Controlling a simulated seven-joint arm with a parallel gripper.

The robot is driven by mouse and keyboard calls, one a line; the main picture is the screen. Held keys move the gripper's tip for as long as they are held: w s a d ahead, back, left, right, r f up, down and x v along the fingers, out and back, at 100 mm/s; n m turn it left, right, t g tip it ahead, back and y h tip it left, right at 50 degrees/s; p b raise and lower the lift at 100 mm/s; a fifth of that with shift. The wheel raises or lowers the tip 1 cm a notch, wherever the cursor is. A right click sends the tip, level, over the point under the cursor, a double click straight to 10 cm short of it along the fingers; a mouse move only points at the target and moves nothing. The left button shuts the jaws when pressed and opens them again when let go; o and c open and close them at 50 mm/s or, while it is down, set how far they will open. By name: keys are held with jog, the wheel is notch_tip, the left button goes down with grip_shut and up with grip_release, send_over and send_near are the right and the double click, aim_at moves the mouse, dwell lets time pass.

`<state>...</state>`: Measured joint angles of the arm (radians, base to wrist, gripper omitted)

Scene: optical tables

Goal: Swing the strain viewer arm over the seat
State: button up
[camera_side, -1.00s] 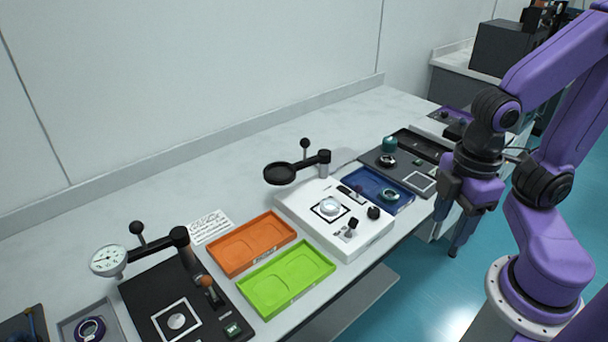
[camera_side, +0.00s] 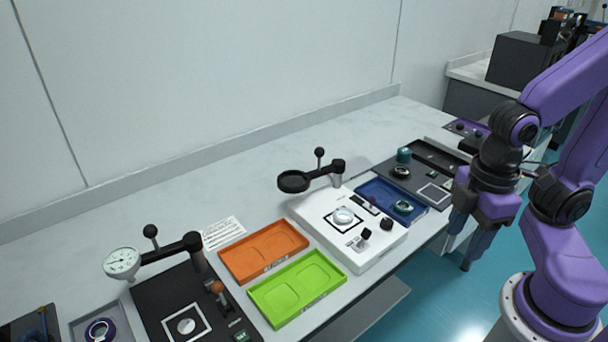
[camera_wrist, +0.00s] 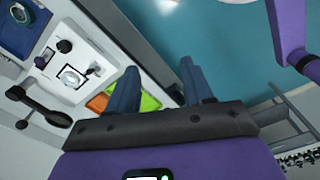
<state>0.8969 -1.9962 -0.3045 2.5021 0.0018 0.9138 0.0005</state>
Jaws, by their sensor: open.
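The strain viewer is a white box (camera_side: 373,253) with a square-framed seat that holds a clear round lens (camera_side: 343,216). Its black viewer arm (camera_side: 322,172) sits on a post behind the box, with a dark ring at its left end and a ball knob (camera_side: 319,153) on top. The ring hangs to the left of the seat, out over the bench behind, not above the lens. In the wrist view, the arm (camera_wrist: 40,105) and the lens (camera_wrist: 71,78) show at the left. My gripper (camera_side: 465,240) is open and empty, off the bench's front edge, right of the viewer. Its fingers show in the wrist view (camera_wrist: 160,88).
Orange (camera_side: 236,262) and green (camera_side: 272,300) trays lie left of the viewer. A dial gauge stand (camera_side: 165,300) is farther left. A blue tray (camera_side: 420,209) and a dark station (camera_side: 440,170) stand to the right. The bench behind is mostly clear.

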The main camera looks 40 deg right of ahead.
jog(key=shift+o, duration=0.5)
jog(key=shift+a, duration=0.1)
jog(key=w+a+f+m+t+y, duration=0.1)
jog(key=w+a+f+t+y, duration=0.15)
jog(key=w, duration=0.35)
jog(key=w+a+f+m+t+y, duration=0.1)
jog(key=w+a+f, duration=0.2)
jog(key=w, duration=0.3)
jog(key=w+d+f+m+t+y, duration=0.25)
jog(key=w+t, duration=0.25)
jog(key=w, duration=0.8)
jog(key=w+d+m+t+h, duration=0.3)
jog(key=w+d+m+t, duration=0.15)
jog(key=d+t, duration=0.65)
jog(key=w+a+g, duration=0.1)
jog(key=w+g, duration=0.1)
jog(key=w, duration=1.5)
jog(key=shift+w+f+n, duration=0.25)
jog(key=shift+f+n, duration=0.15)
grip_shut()
